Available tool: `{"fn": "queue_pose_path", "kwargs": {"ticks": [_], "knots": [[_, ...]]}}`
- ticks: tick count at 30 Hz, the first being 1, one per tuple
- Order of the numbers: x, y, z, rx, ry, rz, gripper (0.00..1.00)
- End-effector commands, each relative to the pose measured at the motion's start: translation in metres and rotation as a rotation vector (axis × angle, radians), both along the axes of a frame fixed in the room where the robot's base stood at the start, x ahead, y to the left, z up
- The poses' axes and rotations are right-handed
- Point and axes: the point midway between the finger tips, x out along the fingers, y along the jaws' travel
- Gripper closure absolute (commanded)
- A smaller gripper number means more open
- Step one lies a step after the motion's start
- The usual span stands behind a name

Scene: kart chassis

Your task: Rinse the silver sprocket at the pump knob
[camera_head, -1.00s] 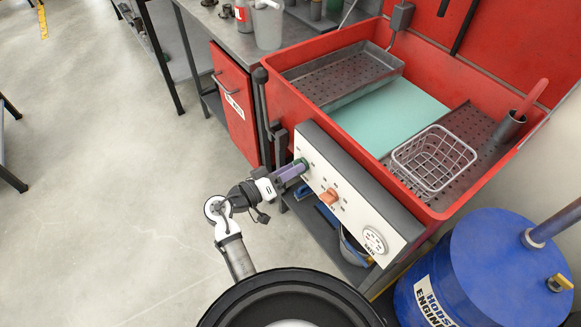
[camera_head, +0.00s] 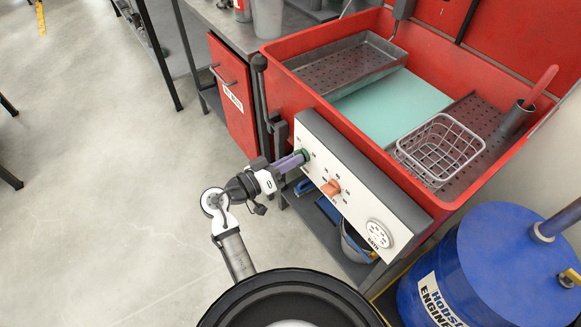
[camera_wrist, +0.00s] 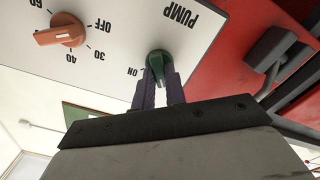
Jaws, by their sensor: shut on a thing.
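The green pump knob (camera_wrist: 160,62) is on the white control panel (camera_head: 352,195) at the front of the red wash tub (camera_head: 275,85). My gripper (camera_wrist: 159,80) is shut on this knob, its purple fingers on either side of it. In the head view my gripper (camera_head: 295,161) reaches the panel's left end, where it mostly hides the knob. The wrist view, nearly upside down, shows PUMP, ON and OFF lettering near the knob. The knob's exact setting is hard to tell. I cannot make out a silver sprocket in either view.
An orange dial (camera_head: 331,188) sits right of the pump knob. A blue drum (camera_head: 480,265) stands at right.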

Motion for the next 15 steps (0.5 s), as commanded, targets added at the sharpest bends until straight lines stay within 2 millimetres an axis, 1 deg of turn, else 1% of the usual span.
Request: {"fn": "queue_pose_path", "kwargs": {"ticks": [1, 7, 15], "knots": [[0.0002, -0.0003, -0.007, 0.016, -0.025, 0.0, 1.0], [-0.0001, 0.0001, -0.0029, 0.065, -0.094, 0.002, 1.0], [-0.0004, -0.0001, 0.0009, 0.078, -0.109, 0.002, 1.0]]}}
